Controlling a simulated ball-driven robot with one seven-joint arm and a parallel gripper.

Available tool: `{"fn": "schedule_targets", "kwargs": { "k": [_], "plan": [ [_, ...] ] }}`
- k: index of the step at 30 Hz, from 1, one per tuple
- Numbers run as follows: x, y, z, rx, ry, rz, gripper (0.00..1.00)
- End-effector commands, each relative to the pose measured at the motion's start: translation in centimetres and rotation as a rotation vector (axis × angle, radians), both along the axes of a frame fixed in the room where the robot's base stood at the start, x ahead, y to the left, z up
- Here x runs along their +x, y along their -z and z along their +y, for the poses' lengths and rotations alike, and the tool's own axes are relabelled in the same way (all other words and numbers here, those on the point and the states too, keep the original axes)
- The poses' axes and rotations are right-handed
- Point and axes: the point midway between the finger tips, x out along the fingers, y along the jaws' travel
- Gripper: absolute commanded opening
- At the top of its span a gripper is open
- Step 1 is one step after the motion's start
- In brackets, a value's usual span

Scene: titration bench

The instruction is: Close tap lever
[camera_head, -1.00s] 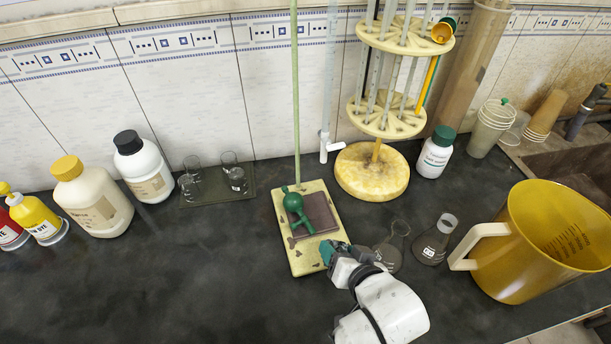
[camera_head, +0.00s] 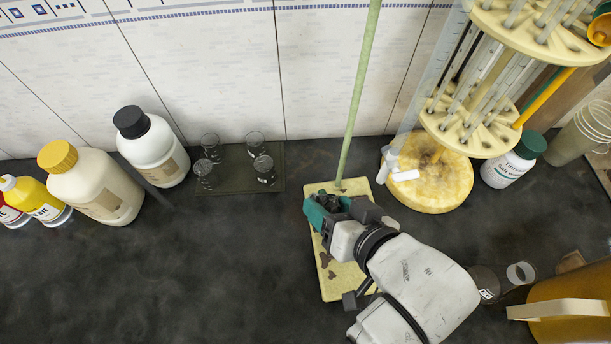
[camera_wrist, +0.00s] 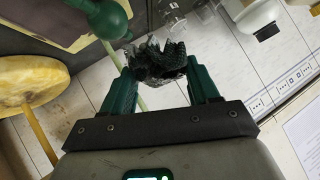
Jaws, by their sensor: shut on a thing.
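The burette (camera_head: 425,85) is a clear tube at the rack's left side. Its white tap lever (camera_head: 405,176) lies roughly sideways at its lower end, apart from my gripper. My gripper (camera_head: 328,208) is low over the yellow stand base (camera_head: 332,285). In the wrist view my green fingers (camera_wrist: 162,80) are shut on a dark ridged thing (camera_wrist: 158,60); I cannot tell what it is. A green round knob (camera_wrist: 106,18) shows just beyond it. The tap lever is not clear in the wrist view.
The pale green rod (camera_head: 358,95) rises behind my gripper. The pipette rack's yellow base (camera_head: 430,190) stands to the right. Small beakers stand on a dark tray (camera_head: 235,178) to the left. A conical flask (camera_head: 500,282) and amber jug (camera_head: 570,290) are at right. The front left counter is clear.

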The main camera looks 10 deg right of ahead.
Motion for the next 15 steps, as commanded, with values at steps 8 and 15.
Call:
{"fn": "schedule_targets", "kwargs": {
  "k": [8,15],
  "plan": [
    [3.7,2.0,3.3,0.0,-0.002,0.0,0.36],
    [7.5,5.0,6.5,-0.002,-0.001,0.003,0.36]
  ]
}}
